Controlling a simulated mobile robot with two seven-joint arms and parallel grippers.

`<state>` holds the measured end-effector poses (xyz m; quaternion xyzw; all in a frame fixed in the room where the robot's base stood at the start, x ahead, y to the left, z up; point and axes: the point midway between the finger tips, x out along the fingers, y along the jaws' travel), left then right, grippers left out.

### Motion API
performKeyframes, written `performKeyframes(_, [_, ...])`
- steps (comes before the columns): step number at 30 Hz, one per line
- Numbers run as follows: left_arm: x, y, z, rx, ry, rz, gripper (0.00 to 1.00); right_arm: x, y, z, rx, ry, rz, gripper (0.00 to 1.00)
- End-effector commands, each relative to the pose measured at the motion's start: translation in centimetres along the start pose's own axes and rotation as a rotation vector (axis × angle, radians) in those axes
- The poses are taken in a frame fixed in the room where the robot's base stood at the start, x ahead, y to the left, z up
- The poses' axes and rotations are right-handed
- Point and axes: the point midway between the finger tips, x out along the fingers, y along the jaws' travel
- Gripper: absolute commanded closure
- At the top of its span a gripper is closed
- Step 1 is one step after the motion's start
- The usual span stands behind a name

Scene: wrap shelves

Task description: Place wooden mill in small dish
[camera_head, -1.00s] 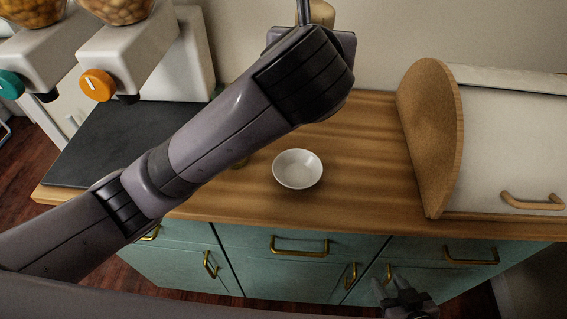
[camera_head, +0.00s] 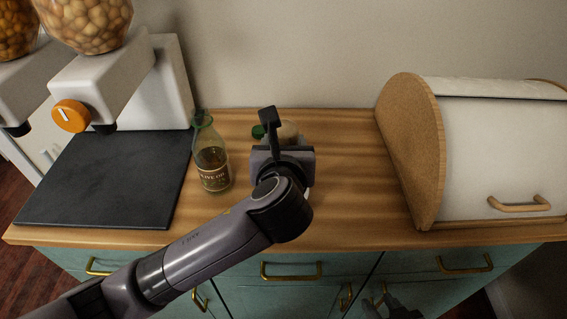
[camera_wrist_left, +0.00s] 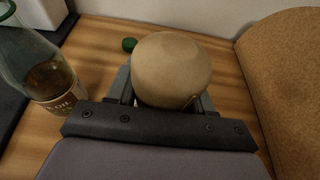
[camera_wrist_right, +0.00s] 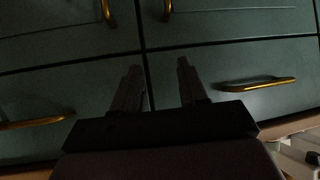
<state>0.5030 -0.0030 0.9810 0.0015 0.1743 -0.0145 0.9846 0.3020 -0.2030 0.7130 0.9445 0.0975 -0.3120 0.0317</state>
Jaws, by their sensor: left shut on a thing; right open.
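The wooden mill, with a rounded pale-tan top (camera_wrist_left: 171,68), is between the fingers of my left gripper (camera_wrist_left: 163,92), which is shut on it. In the head view the mill (camera_head: 288,131) shows only partly behind my left gripper (camera_head: 282,155), over the counter. The small white dish (camera_head: 308,192) is almost wholly hidden by my left arm; only a sliver of its edge shows. I cannot tell whether the mill touches the dish. My right gripper (camera_wrist_right: 160,85) is open and empty, low in front of the cabinet doors.
A glass olive oil bottle (camera_head: 212,160) stands left of my left gripper. A small green object (camera_head: 258,131) lies behind. A dark slab (camera_head: 105,180) and dispensers (camera_head: 105,85) are at left, a bread box (camera_head: 490,150) at right. Counter between gripper and bread box is clear.

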Motion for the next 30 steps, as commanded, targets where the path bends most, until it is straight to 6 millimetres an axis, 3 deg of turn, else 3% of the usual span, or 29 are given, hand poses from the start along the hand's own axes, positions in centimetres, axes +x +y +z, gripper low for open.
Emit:
performKeyframes(11, [1.5,0.1,-4.1,0.002,0.001,0.002,0.87,0.4,0.0,0.5,0.000,0.000,0.000,0.57])
performKeyframes(23, [1.6,0.0,-4.5,0.002,-0.001,0.000,0.87,0.3,0.0,0.4,0.000,0.000,0.000,0.57])
performKeyframes(24, [1.6,0.0,-4.5,0.001,0.000,0.000,0.36,0.3,0.0,0.4,0.000,0.000,0.000,0.57])
performKeyframes(25, [1.6,0.0,-4.5,0.001,0.000,0.000,0.26,0.3,0.0,0.4,0.000,0.000,0.000,0.57])
performKeyframes(30, [1.6,0.0,-4.5,0.001,0.000,0.000,0.23,0.3,0.0,0.4,0.000,0.000,0.000,0.57])
